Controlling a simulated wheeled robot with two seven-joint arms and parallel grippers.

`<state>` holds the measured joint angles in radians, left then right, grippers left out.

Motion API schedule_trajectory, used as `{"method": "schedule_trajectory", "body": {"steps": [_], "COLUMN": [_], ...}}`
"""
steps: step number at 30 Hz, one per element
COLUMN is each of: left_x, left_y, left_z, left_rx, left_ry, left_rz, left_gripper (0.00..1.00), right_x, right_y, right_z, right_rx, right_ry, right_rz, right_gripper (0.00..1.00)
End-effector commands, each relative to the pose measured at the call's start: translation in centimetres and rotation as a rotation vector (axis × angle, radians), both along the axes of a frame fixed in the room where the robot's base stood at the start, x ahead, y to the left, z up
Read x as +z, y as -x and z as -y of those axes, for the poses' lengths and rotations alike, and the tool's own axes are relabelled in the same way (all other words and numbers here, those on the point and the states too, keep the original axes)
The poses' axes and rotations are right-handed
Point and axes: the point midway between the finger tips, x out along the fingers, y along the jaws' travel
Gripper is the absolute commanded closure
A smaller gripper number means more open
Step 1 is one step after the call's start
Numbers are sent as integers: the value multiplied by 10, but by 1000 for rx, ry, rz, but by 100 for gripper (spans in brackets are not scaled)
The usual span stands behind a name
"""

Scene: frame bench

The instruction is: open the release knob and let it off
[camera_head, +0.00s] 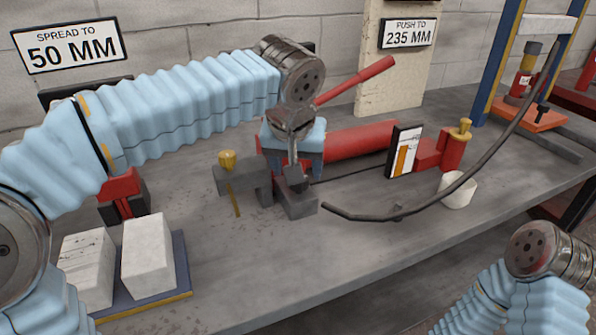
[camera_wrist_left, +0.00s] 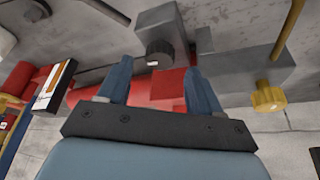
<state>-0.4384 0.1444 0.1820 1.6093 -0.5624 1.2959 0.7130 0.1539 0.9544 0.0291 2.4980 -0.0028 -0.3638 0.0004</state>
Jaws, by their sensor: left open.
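A dark round knob (camera_wrist_left: 158,53) with a small white mark sits on the end of a grey block (camera_wrist_left: 158,25) in the left wrist view. I take it to be the release knob. In the head view the grey block (camera_head: 298,205) is at the near end of the red cylinder (camera_head: 350,143). My left gripper (camera_head: 291,170) is over this end, its blue fingers spread. In the wrist view the open fingers (camera_wrist_left: 158,70) stand either side of the knob with gaps; I cannot tell how far beyond the tips it lies. My right gripper is out of view.
A yellow knob (camera_head: 228,160) on a rod stands left of the block. A red lever (camera_head: 357,80) rises behind my left gripper. A black hose (camera_head: 440,198) curves at right, near a white cup (camera_head: 458,190). White blocks (camera_head: 148,255) stand front left.

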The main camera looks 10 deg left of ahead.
Motion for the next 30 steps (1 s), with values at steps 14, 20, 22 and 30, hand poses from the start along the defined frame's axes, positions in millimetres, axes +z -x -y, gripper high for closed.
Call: {"method": "schedule_trajectory", "body": {"steps": [14, 20, 22, 30], "left_x": [92, 98, 98, 98], "left_y": [38, 41, 41, 41], "left_z": [2, 2, 2, 2], "left_rx": [-1, 0, 0, 0], "left_ry": [2, 0, 0, 1], "left_rz": [1, -1, -1, -1], "left_gripper": [35, 35, 35, 35], "right_x": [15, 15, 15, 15], "right_y": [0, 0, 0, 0], "right_z": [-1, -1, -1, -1], "right_rx": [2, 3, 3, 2], "right_ry": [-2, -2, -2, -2], "right_rz": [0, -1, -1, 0], "right_gripper": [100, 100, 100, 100]}}
